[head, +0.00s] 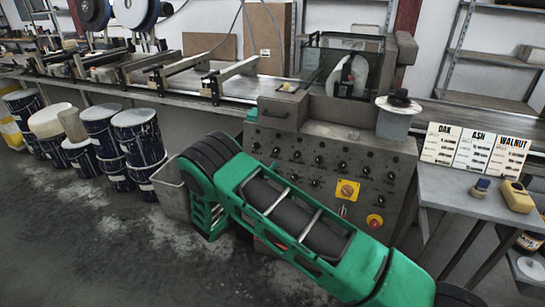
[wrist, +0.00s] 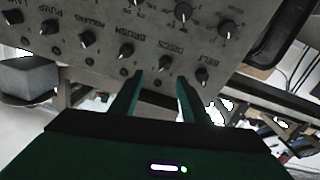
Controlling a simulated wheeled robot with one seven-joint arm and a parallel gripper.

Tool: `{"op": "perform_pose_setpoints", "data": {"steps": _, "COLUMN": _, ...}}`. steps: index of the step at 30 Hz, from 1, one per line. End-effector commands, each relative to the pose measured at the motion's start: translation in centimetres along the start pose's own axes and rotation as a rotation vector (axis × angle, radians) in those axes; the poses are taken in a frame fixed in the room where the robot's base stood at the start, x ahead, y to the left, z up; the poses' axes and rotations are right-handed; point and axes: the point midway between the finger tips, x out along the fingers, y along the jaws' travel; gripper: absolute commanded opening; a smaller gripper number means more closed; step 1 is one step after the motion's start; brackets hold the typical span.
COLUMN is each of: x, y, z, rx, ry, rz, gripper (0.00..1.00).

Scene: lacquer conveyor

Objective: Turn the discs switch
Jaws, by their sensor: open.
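The discs switch (wrist: 164,60) is a small black knob under the DISCS label on the grey control panel (wrist: 230,55) in the wrist view. The brush knob (wrist: 126,50) is on its left and the belt knob (wrist: 202,74) on its right. My gripper (wrist: 160,77) is open, its two dark green fingers pointing at the panel. In the picture the discs switch shows between and just beyond the fingertips; I cannot tell whether they touch the panel. In the head view my green arm hides the gripper, and the discs label is unreadable.
The panel also shows in the head view (head: 375,165), with several black knobs, a yellow-plated switch (head: 347,190) and a red button (head: 375,221). A side table (head: 450,190) with sign cards stands at right. Paint drums (head: 138,135) and a grey bin (head: 172,185) stand left.

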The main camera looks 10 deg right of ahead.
Motion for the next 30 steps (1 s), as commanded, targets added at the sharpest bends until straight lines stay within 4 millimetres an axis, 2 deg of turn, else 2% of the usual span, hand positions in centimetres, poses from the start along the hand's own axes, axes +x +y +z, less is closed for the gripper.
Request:
{"op": "perform_pose_setpoints", "data": {"steps": 3, "x": -0.5, "y": -0.9, "z": 0.4, "rx": 0.002, "ry": 0.022, "rz": -0.021, "gripper": 0.42}}
{"op": "perform_pose_setpoints", "data": {"steps": 7, "x": 0.4, "y": -1.1, "z": 0.4, "rx": 0.004, "ry": 0.026, "rz": -0.023, "gripper": 0.42}}
{"op": "perform_pose_setpoints", "data": {"steps": 21, "x": 8.1, "y": -1.2, "z": 0.2, "rx": 0.004, "ry": 0.024, "rz": -0.023, "gripper": 0.42}}
{"op": "perform_pose_setpoints", "data": {"steps": 30, "x": 10.0, "y": -1.3, "z": 0.2, "rx": 0.002, "ry": 0.023, "rz": -0.024, "gripper": 0.42}}
